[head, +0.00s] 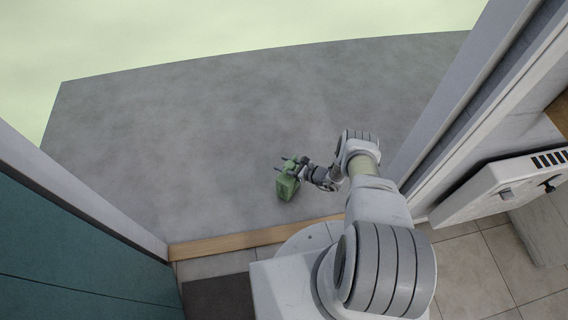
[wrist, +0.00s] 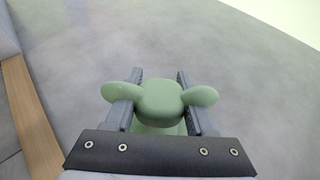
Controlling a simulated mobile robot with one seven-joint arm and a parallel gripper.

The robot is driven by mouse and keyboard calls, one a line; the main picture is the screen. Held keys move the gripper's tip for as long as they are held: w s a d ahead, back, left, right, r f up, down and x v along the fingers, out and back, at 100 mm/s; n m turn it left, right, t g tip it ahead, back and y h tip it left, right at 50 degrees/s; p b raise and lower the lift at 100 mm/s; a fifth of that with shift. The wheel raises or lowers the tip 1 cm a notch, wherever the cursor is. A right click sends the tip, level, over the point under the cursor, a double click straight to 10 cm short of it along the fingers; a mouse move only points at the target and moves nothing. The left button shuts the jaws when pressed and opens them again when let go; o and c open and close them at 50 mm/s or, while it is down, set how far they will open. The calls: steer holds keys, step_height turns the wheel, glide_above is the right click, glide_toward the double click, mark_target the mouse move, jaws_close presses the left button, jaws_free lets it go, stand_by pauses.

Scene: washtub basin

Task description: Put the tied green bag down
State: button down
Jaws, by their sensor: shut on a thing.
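The tied green bag (head: 288,186) is in my gripper (head: 291,168), low over or on the grey floor just beyond the wooden threshold in the head view. In the wrist view the bag's knotted top (wrist: 160,100) and its two ears sit between my two fingers (wrist: 160,92). The fingers are shut on the knot. The bag hangs upright below them. Most of its body is hidden under the knot in the wrist view. I cannot tell whether its base touches the floor.
Bare grey floor (head: 190,130) spreads beyond the wooden threshold (head: 240,241), with free room all around the bag. A teal door or panel (head: 60,250) stands at the left. A door frame (head: 470,100) and a white wall unit (head: 500,185) stand at the right.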

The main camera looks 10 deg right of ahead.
stand_by(0.3)
steer(key=shift+c, duration=1.2)
jaws_free()
steer(key=shift+o, duration=0.4)
steer(key=shift+f, duration=0.15)
steer(key=p+v, duration=0.5)
steer(key=v, duration=1.2)
steer(key=shift+s+d, duration=0.1)
steer(key=shift+d, duration=0.05)
